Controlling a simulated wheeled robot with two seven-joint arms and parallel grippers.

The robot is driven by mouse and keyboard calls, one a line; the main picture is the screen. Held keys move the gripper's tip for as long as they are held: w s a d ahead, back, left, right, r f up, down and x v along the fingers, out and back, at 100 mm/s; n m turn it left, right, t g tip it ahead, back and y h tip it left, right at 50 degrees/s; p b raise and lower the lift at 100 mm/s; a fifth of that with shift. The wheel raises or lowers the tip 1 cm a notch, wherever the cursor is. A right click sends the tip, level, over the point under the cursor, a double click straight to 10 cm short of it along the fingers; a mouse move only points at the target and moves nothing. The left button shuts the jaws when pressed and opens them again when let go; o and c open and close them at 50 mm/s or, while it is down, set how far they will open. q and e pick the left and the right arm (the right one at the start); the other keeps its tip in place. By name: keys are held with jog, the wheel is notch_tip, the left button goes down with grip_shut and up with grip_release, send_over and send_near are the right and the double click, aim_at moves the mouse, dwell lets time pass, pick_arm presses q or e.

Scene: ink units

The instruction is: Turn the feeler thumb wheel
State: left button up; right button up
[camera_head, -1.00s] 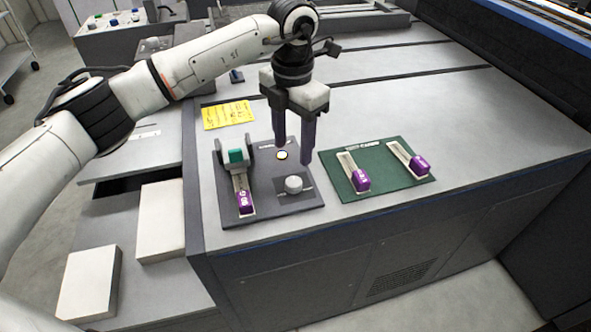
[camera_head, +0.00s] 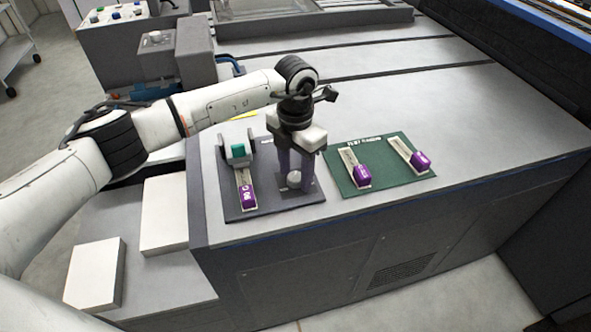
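The dark grey panel (camera_head: 272,204) lies on the near left of the bench top. It bears a round pale knob (camera_head: 294,180), which looks like the thumb wheel, a teal block (camera_head: 238,151) between two grey posts, and a purple-ended slider (camera_head: 247,195). My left gripper (camera_head: 296,184) points down over the knob. Its two dark purple fingers stand apart, one on each side of the knob, low near the panel. I cannot see whether either finger touches it. The gripper hides the panel's small round light. My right gripper is out of view.
A green panel (camera_head: 385,184) with two purple-ended sliders lies just right of the gripper. Two white blocks (camera_head: 164,215) rest on a lower ledge at left. A grey machine unit (camera_head: 194,53) stands at the back. The bench top (camera_head: 470,118) at right is clear.

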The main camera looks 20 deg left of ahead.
pick_arm(q)
jog(key=c, duration=0.8)
jog(key=shift+f+m+b, duration=0.2)
jog(key=shift+m+b, duration=0.95)
jog(key=shift+m, duration=0.05)
jog(key=shift+c, duration=0.2)
jog(key=shift+r+m+b, duration=0.2)
jog(key=shift+m+b, duration=0.25)
jog(key=shift+m, duration=0.55)
jog(key=o, duration=1.1)
jog(key=shift+c, duration=0.2)
